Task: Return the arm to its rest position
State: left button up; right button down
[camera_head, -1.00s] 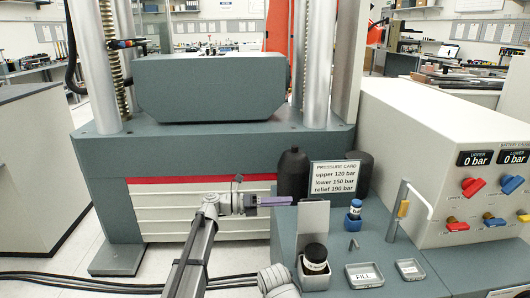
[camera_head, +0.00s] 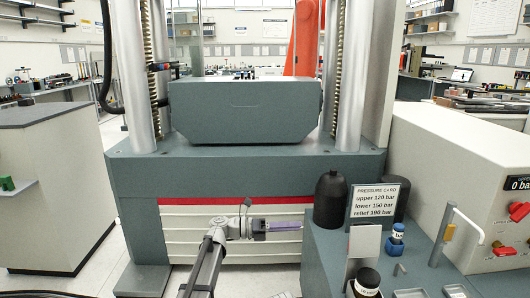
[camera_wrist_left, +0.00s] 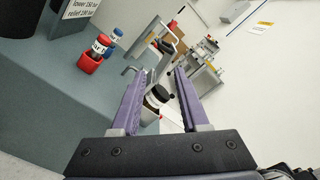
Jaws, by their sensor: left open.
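My left gripper (camera_head: 290,226) shows in the head view in front of the pale ribbed lower panel of the testing machine, its purple fingers pointing right. The forearm behind it rises from the bottom of the picture. In the left wrist view the gripper (camera_wrist_left: 160,75) has its two purple fingers wide apart with nothing held between them. A dark-lidded jar (camera_wrist_left: 157,98) shows beyond and between the fingers. My right gripper is in neither view.
The testing machine (camera_head: 240,178) fills the middle. A grey cabinet (camera_head: 52,200) stands left, with open floor between.

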pick_arm(q)
jog(key=s+a+f+m+y, duration=0.5)
jog(key=s+f+m, duration=0.2)
jog(key=f+m, duration=0.1)
jog(key=s+a+f+m+y, duration=0.5)
jog(key=s+f+m, duration=0.2)
jog(key=f, duration=0.2)
jog(key=s+a+f+m+y, duration=0.35)
jog(key=s+a+m, duration=0.2)
jog(key=a, duration=0.25)
jog(key=s+a+f+m+y, duration=0.2)
jog(key=s+a+m+y, duration=0.25)
jog(key=a+m, duration=0.25)
jog(key=s+d+m+y, duration=0.2)
jog(key=s+d+m, duration=0.25)
jog(key=d, duration=0.55)
notch_tip(320, 180, up, 31)
jog(key=p, duration=3)
jog(key=shift+s+d+f+g+h, duration=0.2)
jog(key=shift+s+g+h, duration=0.1)
jog(key=shift+s+g, duration=0.15)
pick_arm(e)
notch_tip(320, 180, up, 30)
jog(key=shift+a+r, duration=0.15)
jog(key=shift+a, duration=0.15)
